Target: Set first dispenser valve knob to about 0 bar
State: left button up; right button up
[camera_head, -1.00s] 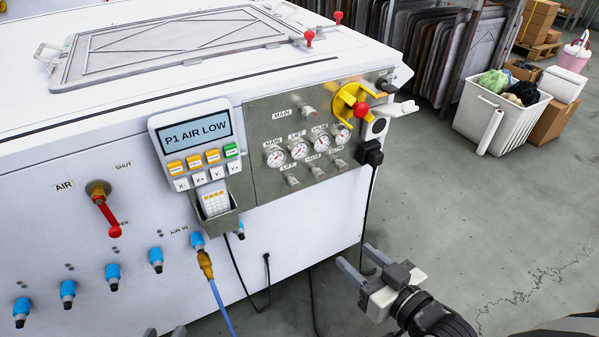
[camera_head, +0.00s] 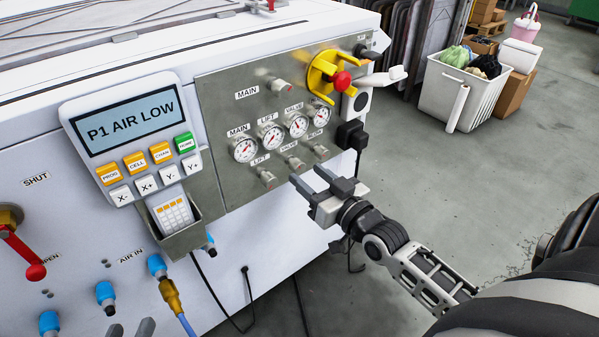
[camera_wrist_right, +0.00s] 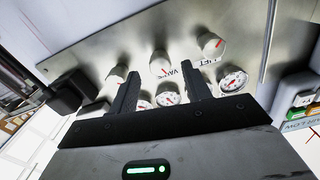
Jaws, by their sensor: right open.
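The VALVE knob (camera_head: 293,162), small and silver, is in the lower knob row of the grey panel, between the LIFT knob (camera_head: 266,178) and the BLOW knob (camera_head: 320,150). The VALVE gauge (camera_head: 297,124) is above it; its reading is too small to tell. My right gripper (camera_head: 308,177) is open and empty, just below the knob row. In the wrist view the VALVE knob (camera_wrist_right: 160,62), with a red mark, appears beyond and between the fingertips (camera_wrist_right: 158,70), apparently apart from them. My left gripper (camera_head: 131,328) shows only its spread fingertips at the bottom edge.
A yellow-and-red switch (camera_head: 342,80) and a black plug (camera_head: 351,135) stick out at the panel's right. The control pendant (camera_head: 133,135), reading "P1 AIR LOW", is left of the panel. Open floor (camera_head: 430,190) lies to the right.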

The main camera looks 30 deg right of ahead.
aim_at(301, 168)
jog(key=w, duration=0.3)
jog(key=shift+w+a+f+b, duration=0.1)
jog(key=shift+w+a+b, duration=0.05)
jog(key=shift+w+b, duration=0.2)
pick_arm(q)
jog(key=shift+w+d+r, duration=0.2)
jog(key=shift+r, duration=0.1)
pick_arm(e)
jog(key=shift+w, duration=0.2)
jog(key=c, duration=1)
pick_arm(q)
jog(key=shift+r+p, duration=0.15)
jog(key=shift+p, duration=0.15)
